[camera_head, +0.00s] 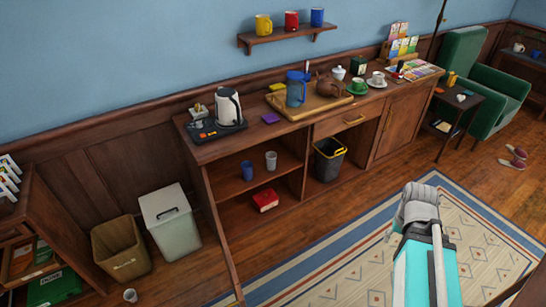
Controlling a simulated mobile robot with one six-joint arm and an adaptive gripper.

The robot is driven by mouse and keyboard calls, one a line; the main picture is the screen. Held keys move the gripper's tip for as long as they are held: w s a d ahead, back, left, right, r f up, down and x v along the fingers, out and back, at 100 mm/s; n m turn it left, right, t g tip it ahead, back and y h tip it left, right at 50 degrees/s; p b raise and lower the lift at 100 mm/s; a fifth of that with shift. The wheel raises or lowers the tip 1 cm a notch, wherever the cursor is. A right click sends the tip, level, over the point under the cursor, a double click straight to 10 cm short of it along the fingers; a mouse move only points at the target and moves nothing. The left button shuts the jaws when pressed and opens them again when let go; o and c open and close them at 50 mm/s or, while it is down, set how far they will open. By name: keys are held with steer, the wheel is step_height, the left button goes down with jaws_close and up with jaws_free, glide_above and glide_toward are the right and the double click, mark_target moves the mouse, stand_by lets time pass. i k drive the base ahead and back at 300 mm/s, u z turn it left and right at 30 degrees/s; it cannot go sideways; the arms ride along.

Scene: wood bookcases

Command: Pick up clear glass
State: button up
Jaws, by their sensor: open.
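A small greyish, see-through-looking glass (271,161) stands upright on the middle shelf of the long wooden cabinet. It appears to be the clear glass. A blue cup (247,171) stands to its left, with a small gap between them. Part of my arm, teal and white with a grey rounded end, rises at the lower right over the rug, well away from the glass. No gripper fingers can be made out.
A red book (265,200) lies on the shelf below the glass. A black bin (329,160) stands in the bay to the right. The cabinet top (210,151) carries a kettle (228,107) and a tray (335,106). The patterned rug (345,270) in front looks clear.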

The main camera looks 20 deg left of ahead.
mark_target(271, 156)
steer(key=u, duration=0.3)
steer(key=i, duration=1)
steer(key=u, duration=0.55)
steer(key=i, duration=0.65)
steer(key=u, duration=0.15)
steer(key=k, duration=0.95)
steer(key=u, duration=0.15)
steer(key=i, duration=0.55)
